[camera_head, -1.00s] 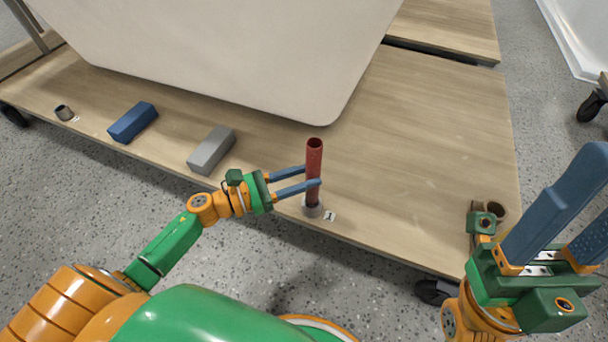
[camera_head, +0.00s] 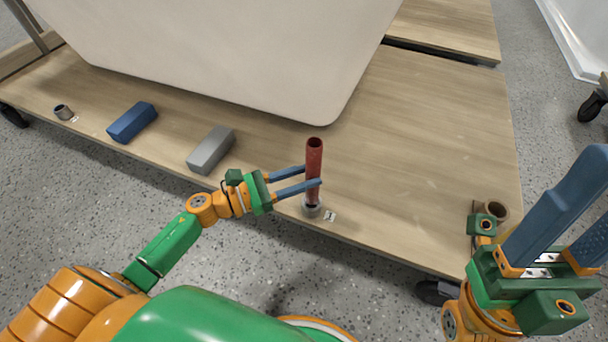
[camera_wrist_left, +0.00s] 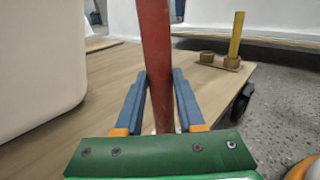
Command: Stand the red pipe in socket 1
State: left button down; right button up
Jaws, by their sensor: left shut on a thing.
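The red pipe (camera_head: 314,160) stands upright near the front edge of the wooden bench. Its lower end meets the grey ring of socket 1 (camera_head: 312,210), beside the label "1" (camera_head: 330,216), and appears to be inside the ring; the exact depth is hidden. My left gripper (camera_head: 312,177) is shut on the red pipe from the left, at about mid-height. In the left wrist view the red pipe (camera_wrist_left: 157,60) rises between the two blue fingers (camera_wrist_left: 160,100). My right gripper (camera_head: 572,210) is raised at the right, its fingers apart and empty.
A grey block (camera_head: 211,150), a blue block (camera_head: 132,121) and another small socket (camera_head: 63,112) lie along the bench to the left. A large pale tub shell (camera_head: 230,50) stands behind. The wrist view shows a yellow pipe (camera_wrist_left: 236,35) in a brown socket.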

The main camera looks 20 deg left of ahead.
pick_arm(q)
jog(key=shift+f+b, duration=2.25)
jog(key=shift+f, duration=0.05)
jog(key=shift+c, duration=2.2)
grip_release()
jog(key=shift+r, duration=0.1)
jog(key=p+v, duration=0.1)
jog(key=v, duration=0.6)
